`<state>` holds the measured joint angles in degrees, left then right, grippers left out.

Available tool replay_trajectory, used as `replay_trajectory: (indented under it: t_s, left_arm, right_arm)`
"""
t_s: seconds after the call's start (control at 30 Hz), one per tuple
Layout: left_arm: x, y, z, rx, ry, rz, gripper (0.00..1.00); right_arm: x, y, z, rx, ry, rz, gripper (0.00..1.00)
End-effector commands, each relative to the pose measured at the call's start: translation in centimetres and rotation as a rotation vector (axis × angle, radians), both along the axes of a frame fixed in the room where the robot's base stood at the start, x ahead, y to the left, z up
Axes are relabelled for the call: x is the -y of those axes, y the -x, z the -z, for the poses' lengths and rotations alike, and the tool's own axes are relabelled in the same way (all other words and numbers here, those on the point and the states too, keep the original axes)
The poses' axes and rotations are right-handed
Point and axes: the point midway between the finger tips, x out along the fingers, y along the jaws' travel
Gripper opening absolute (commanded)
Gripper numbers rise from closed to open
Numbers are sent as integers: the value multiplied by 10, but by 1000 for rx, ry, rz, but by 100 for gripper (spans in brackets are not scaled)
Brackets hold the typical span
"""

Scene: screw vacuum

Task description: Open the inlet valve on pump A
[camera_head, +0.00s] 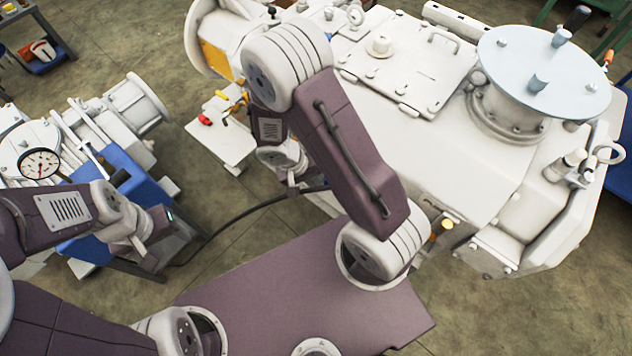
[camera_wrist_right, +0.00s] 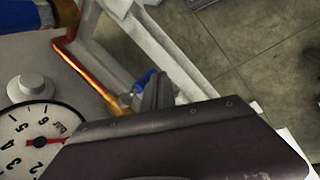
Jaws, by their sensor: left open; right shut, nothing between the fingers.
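No label for pump A or its inlet valve is readable. In the right wrist view, a small valve with a blue lever (camera_wrist_right: 144,80) sits at the end of a copper pipe (camera_wrist_right: 88,75). My right gripper (camera_wrist_right: 158,92) is shut and empty, its fingers overlapping the lever in the picture; I cannot tell whether they touch. In the head view it (camera_head: 297,188) is partly behind my right arm, left of the large white pump (camera_head: 445,150). My left gripper (camera_head: 140,246) is open and empty, beside the smaller pump unit (camera_head: 115,115) on its blue base.
A pressure gauge (camera_wrist_right: 30,140) with a red needle is beside the pipe; another gauge (camera_head: 40,163) is on the left unit. A red handle (camera_head: 205,120) and a yellow handle (camera_head: 221,95) are on a white ledge. A black cable (camera_head: 245,215) crosses between the machines.

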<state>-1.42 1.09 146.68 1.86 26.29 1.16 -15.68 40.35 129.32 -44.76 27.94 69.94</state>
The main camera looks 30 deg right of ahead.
Motion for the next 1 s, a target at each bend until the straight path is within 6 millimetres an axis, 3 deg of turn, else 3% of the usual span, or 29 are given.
replay_trajectory:
  t_s: [0.4,1.0]
  left_arm:
    - [0,0,-1,0,0,0,51]
    - [0,0,-17,0,0,0,51]
  right_arm:
    - [2,0,-1,-2,1,-1,0]
    - [4,4,0,-100,42,0,0]
